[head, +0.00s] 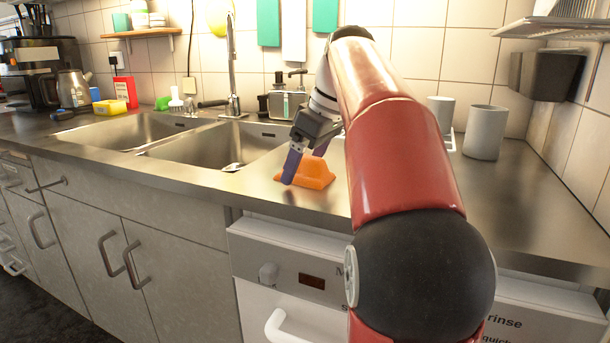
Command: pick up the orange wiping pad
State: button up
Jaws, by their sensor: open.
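The orange wiping pad (312,176) lies on the steel counter just right of the sink, near the front edge. It is a low block with sloped sides, and my gripper and arm hide part of it. My gripper (305,167) points down at the pad with its purple-tipped fingers apart. One finger stands at the pad's left side and the other is over or behind its upper part. I cannot tell whether either finger touches the pad.
A double sink (215,145) with a tall tap (233,70) is to the left. A grey cup (484,132) stands to the right behind my arm. A metal caddy (287,104) stands behind the pad. The counter (515,200) at the right front is clear.

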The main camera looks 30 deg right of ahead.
aim_at(305, 154)
jog(key=shift+c, duration=0.4)
jog(key=c, duration=1)
notch_tip(305, 154, up, 8)
jog(key=shift+w+p, duration=0.15)
jog(key=shift+p, duration=0.95)
jog(key=shift+r, duration=1)
